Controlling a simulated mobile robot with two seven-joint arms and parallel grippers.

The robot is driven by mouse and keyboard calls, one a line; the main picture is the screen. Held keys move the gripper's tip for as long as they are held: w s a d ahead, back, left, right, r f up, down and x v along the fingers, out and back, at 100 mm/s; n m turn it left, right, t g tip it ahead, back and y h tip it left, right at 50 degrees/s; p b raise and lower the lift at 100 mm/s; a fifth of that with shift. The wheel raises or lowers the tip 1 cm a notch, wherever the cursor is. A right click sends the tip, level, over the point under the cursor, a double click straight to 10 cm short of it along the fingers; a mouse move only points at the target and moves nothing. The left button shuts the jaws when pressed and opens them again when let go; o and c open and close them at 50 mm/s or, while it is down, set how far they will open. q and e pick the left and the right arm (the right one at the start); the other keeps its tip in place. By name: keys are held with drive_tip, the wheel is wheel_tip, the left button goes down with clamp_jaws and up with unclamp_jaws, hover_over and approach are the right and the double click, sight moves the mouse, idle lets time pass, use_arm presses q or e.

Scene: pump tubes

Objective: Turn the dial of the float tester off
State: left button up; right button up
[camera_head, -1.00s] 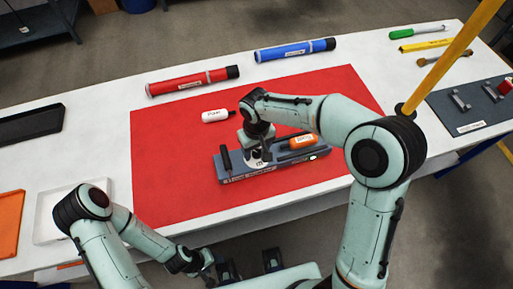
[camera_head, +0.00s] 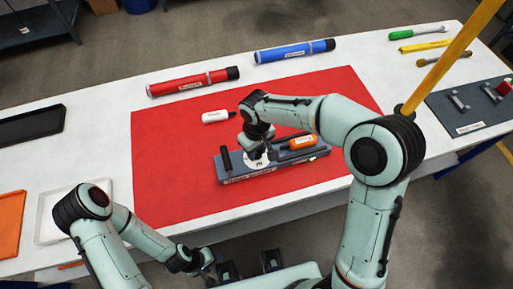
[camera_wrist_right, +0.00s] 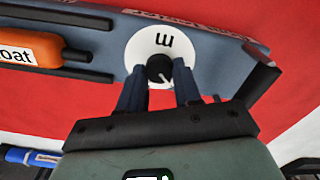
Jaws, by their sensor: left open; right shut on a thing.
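The float tester (camera_head: 236,178) is a blue-grey block on the red mat, with an orange float (camera_head: 302,142) lying in its right part. Its dial is a dark round knob (camera_wrist_right: 159,68) on a white disc (camera_wrist_right: 143,46), seen close in the right wrist view. My right gripper (camera_head: 258,148) reaches down over it. In the wrist view its two fingers (camera_wrist_right: 160,84) are shut on the knob, one at each side. The knob's pale pointer aims down and right in that view. My left gripper (camera_head: 249,266) is open and empty at the bottom edge, away from the tester.
A white float (camera_head: 216,116) lies behind the tester. Red (camera_head: 188,84) and blue (camera_head: 292,51) tubes lie along the back. A grey board (camera_head: 470,112) is at the right; trays (camera_head: 45,208) are at the left. A yellow pole (camera_head: 455,50) crosses the upper right.

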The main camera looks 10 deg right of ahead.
drive_tip(key=n+p, duration=0.1)
drive_tip(key=n, duration=0.3)
drive_tip(key=shift+r, duration=0.1)
use_arm(q)
drive_tip(key=shift+w+r+p, duration=0.2)
drive_tip(key=shift+w+r, duration=0.15)
drive_tip(key=shift+r, duration=0.2)
drive_tip(key=shift+w+r+p, duration=0.15)
drive_tip(key=shift+w+r, duration=0.15)
drive_tip(key=shift+r, duration=0.25)
use_arm(e)
drive_tip(key=shift+n, duration=1.5)
drive_tip(key=o, duration=1)
drive_tip(key=shift+o, duration=0.2)
use_arm(q)
drive_tip(key=shift+w+r+p, duration=0.6)
drive_tip(key=shift+r+p, duration=0.1)
drive_tip(key=shift+r, duration=0.2)
use_arm(e)
wheel_tip(320, 180, up, 13)
drive_tip(key=shift+r, duration=0.15)
